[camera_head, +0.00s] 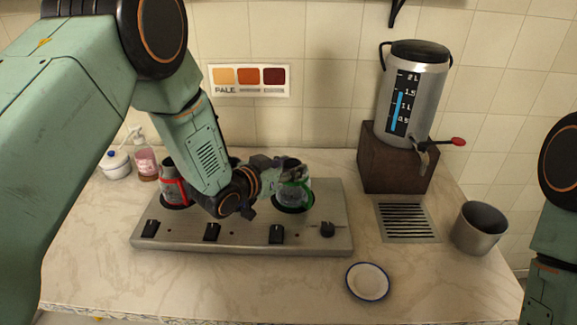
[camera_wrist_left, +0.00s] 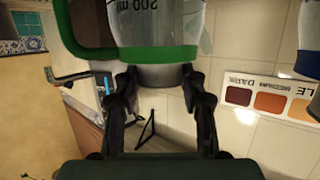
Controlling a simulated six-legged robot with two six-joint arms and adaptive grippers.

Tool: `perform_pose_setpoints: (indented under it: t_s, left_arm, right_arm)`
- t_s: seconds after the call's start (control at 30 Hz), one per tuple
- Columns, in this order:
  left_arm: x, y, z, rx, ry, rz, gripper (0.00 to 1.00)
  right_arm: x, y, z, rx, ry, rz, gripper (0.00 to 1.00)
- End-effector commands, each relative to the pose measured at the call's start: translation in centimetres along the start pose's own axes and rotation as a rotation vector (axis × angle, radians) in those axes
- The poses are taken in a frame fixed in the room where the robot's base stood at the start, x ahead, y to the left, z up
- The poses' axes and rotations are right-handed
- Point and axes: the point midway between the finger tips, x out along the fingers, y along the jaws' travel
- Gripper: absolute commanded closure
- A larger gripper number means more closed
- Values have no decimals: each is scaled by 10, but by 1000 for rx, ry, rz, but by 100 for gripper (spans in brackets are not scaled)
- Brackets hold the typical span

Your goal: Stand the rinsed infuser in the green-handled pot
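The green-handled glass pot (camera_head: 293,190) stands upright on the right side of the metal warmer. In the left wrist view it is upside down at the top, with its green band (camera_wrist_left: 158,54), handle and printed scale. A short grey cylindrical part (camera_wrist_left: 162,75) shows beyond the band; I cannot tell whether it is the infuser or the pot's neck. My left gripper (camera_head: 262,186) is level with the pot's upper part, its fingertips (camera_wrist_left: 160,80) on either side of the grey part. Whether they press it is unclear. The infuser is not clearly seen. My right gripper is out of view.
A red-banded pot (camera_head: 172,183) stands left on the warmer (camera_head: 240,238), partly behind my left arm. A samovar (camera_head: 412,95) on a brown block, a drip grate (camera_head: 407,222), a grey cup (camera_head: 480,228) and a saucer (camera_head: 350,284) are to the right.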

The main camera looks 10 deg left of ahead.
Motion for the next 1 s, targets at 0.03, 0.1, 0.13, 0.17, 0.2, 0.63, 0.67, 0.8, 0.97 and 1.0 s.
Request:
perform_pose_setpoints:
  t_s: [0.03, 0.1, 0.13, 0.17, 0.2, 0.63, 0.67, 0.8, 0.97, 1.0]
  left_arm:
    - [0, 0, 0, 0, 0, 0, 52]
    - [0, 0, -1, 0, 0, 0, 46]
    - [0, 0, -1, 0, 0, 0, 44]
    - [0, 0, -1, 0, 0, 0, 41]
    - [0, 0, -1, 0, 0, 0, 38]
    - [-2, 0, -9, 1, 0, 0, 37]
    - [-6, 0, -8, -1, 0, -1, 37]
    - [-29, -1, -7, -4, -1, -2, 37]
    - [-61, -1, -7, -6, 0, -3, 37]
    - [-69, -1, -7, -6, 0, -3, 37]
  right_arm:
    - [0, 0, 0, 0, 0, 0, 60]
    - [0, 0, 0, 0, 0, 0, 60]
    - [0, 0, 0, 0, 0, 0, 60]
    - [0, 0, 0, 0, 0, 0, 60]
    - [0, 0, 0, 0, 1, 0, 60]
    - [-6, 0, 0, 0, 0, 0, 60]
    - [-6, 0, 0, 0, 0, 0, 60]
    - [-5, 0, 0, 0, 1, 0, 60]
    - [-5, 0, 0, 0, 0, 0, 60]
    - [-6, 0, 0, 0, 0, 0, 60]
